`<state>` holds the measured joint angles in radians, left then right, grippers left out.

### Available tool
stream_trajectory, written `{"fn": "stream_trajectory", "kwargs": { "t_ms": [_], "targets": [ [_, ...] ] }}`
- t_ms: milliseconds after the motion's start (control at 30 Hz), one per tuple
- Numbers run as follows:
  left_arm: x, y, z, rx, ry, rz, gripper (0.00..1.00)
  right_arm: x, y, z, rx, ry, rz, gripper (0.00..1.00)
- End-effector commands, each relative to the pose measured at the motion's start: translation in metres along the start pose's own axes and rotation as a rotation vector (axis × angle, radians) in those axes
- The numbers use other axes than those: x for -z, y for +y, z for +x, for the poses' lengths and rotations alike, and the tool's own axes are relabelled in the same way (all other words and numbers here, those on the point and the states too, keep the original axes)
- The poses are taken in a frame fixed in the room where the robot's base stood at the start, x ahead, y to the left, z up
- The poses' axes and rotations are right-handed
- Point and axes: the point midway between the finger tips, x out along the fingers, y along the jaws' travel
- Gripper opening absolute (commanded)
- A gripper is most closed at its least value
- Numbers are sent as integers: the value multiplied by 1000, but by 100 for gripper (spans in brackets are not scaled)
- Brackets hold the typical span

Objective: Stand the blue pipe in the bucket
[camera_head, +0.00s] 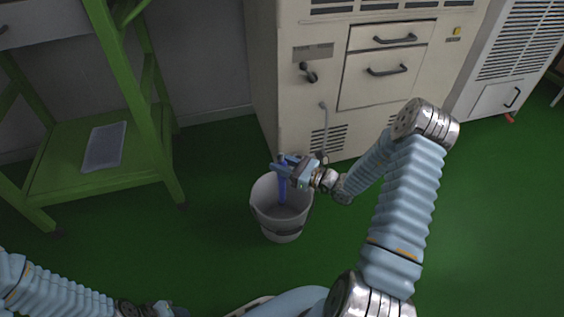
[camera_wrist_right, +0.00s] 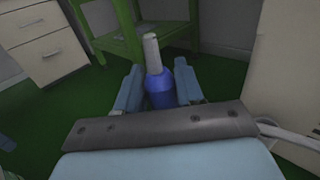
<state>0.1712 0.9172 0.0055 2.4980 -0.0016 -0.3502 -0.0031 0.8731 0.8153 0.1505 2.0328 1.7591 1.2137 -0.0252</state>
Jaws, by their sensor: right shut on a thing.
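The light grey bucket (camera_head: 280,233) stands upright on the floor near the middle of the head view. My right gripper (camera_head: 284,169) is at the bucket's far rim and is shut on the blue pipe (camera_head: 283,192). The pipe is roughly upright, with its lower part within the bucket's opening. I cannot tell whether it touches the bottom. In the right wrist view the blue pipe (camera_wrist_right: 158,88) with its pale grey end sits between the two fingers (camera_wrist_right: 158,90). My left gripper (camera_head: 160,309) is at the bottom edge, partly cut off, away from the bucket.
A cream cabinet (camera_head: 290,90) with drawers, a lever and a thin pipe stands close behind the bucket. A green shelf frame (camera_head: 160,140) holding a grey tray (camera_head: 104,146) stands at left. Green floor is clear left and right of the bucket.

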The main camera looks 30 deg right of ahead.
Motion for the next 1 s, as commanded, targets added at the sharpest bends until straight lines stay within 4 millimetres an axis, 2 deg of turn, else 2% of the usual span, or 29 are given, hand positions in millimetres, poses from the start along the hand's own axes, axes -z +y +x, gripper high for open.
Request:
{"fn": "stream_trajectory", "kwargs": {
  "t_ms": [33,400,600,967,1000],
  "targets": [
    [0,-2,7,-1,-1,0,43,8,0,0,0,0,0,0],
    [-1,-8,27,-5,-5,1,43,38,0,0,1,0,-1,0],
    [-2,-9,31,-6,-6,1,43,45,0,0,1,-1,-1,0],
    [-2,-8,31,-6,-6,2,43,46,0,0,0,-1,-1,0],
    [-2,-8,31,-6,-6,2,43,46,0,0,0,-1,-1,43]
  ]
}}
